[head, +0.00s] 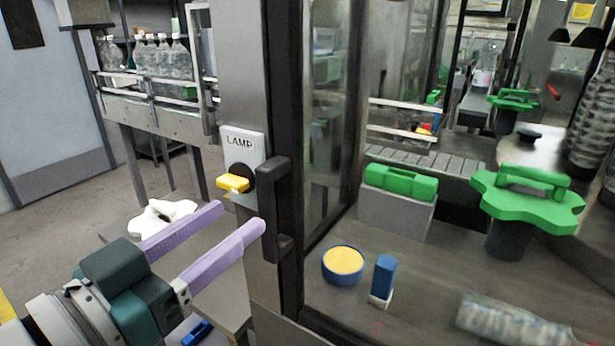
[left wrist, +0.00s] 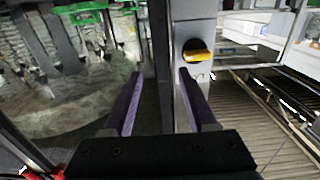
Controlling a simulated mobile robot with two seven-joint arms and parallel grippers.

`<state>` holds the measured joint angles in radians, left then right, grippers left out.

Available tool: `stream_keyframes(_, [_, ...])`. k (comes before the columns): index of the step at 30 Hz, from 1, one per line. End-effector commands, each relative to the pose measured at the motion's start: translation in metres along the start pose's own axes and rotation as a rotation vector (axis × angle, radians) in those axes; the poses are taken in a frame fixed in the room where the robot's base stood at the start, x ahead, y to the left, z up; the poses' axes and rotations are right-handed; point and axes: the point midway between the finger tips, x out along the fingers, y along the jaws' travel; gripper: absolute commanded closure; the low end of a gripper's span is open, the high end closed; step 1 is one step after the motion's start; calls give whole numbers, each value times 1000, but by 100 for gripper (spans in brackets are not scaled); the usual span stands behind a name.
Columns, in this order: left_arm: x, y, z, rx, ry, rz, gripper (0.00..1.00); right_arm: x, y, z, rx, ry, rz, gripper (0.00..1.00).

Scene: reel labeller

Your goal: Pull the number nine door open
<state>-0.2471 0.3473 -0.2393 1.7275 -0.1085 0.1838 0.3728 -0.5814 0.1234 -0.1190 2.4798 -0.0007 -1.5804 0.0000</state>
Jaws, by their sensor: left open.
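The door is a glass panel in a black frame (head: 292,110), and its number does not show. Its black bar handle (head: 272,205) stands upright on the frame. My left gripper (head: 243,215) is open, with two purple fingers, just to the left of the handle in the head view. In the left wrist view the open fingers (left wrist: 160,75) point at the dark door post (left wrist: 160,45), which lies between them. I cannot tell whether they touch the handle. My right gripper is in neither view.
A LAMP plate (head: 243,145) with a yellow switch (head: 233,183) sits on the post beside the handle; the switch also shows in the left wrist view (left wrist: 198,56). Behind the glass are green star-shaped parts (head: 527,200), a blue and yellow disc (head: 343,264) and a lying bottle (head: 512,320).

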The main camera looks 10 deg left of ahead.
Motion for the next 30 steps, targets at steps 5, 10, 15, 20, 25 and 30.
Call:
stream_keyframes(5, [32, 0, -2, 0, 2, 0, 43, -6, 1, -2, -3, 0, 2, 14])
stream_keyframes(10, [51, 0, -1, -1, 0, 0, 43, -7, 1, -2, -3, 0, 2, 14])
stream_keyframes(15, [57, 0, 0, 0, -1, 0, 43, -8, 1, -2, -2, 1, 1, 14])
stream_keyframes(20, [57, 0, 0, 0, -1, 0, 43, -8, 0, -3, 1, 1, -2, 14])
stream_keyframes(25, [57, 0, 0, 0, -1, 0, 55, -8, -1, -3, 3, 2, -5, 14])
stream_keyframes(30, [57, 0, 0, 0, -1, 0, 74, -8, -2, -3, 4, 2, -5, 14])
